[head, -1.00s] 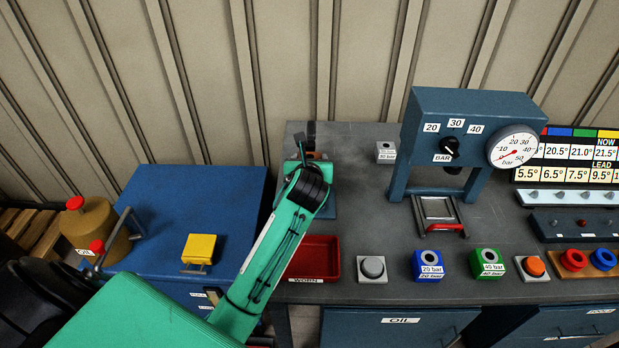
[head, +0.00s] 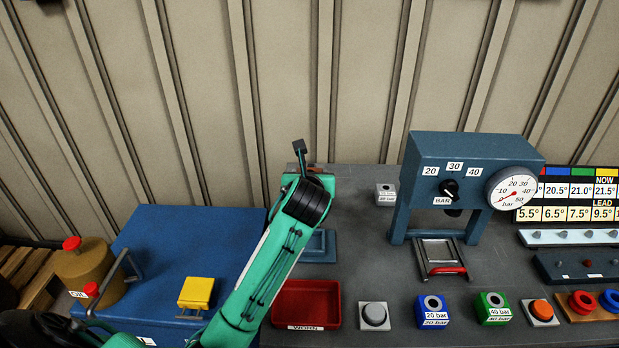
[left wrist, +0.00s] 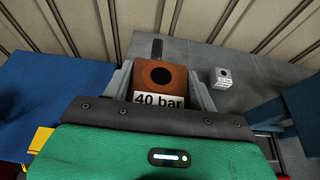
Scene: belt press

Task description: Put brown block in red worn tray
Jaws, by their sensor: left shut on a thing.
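The brown block (left wrist: 160,76), with a dark round hole on top and a "40 bar" label, is between the fingers of my left gripper (left wrist: 160,84) in the left wrist view. The gripper is shut on it. In the head view my left gripper (head: 303,166) is toward the back of the bench, and the block is almost wholly hidden behind my arm. The red worn tray (head: 307,325), with a "WORN" label, sits at the bench's front left, in front of the gripper. It looks empty. My right gripper is not in view.
A blue fixture (head: 321,246) stands behind the tray, partly hidden by my arm. The blue press (head: 470,150) stands further right. A small grey block (head: 385,193) sits at the back. A blue cabinet top (head: 160,260) lies left.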

